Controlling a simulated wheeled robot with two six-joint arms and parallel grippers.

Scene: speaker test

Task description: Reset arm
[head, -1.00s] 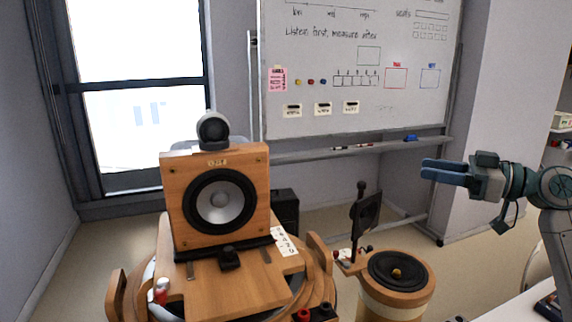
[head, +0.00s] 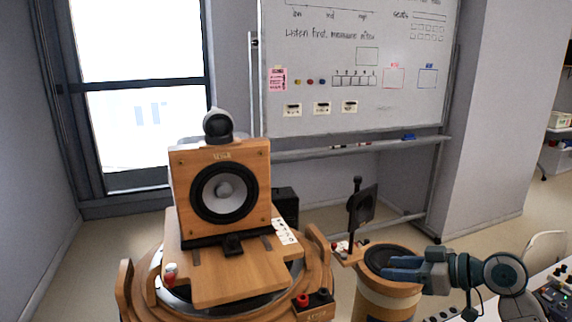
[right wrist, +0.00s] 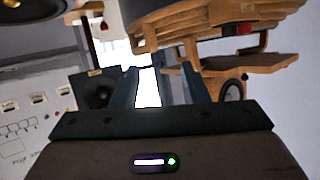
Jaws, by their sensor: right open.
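My right gripper (head: 388,268) is at the lower right in the head view, in front of the round wooden speaker drum (head: 385,299) and overlapping its top in the picture. I cannot tell whether it touches the drum. In the right wrist view my gripper (right wrist: 158,76) has its two dark fingers apart with nothing between them. My left gripper is not in view.
A wooden box speaker (head: 224,190) stands on a round wooden turntable (head: 318,270), left of my gripper. A dark panel on a post (head: 362,208) rises behind the drum. A white table (head: 500,302) is at lower right. A whiteboard (head: 345,60) stands behind.

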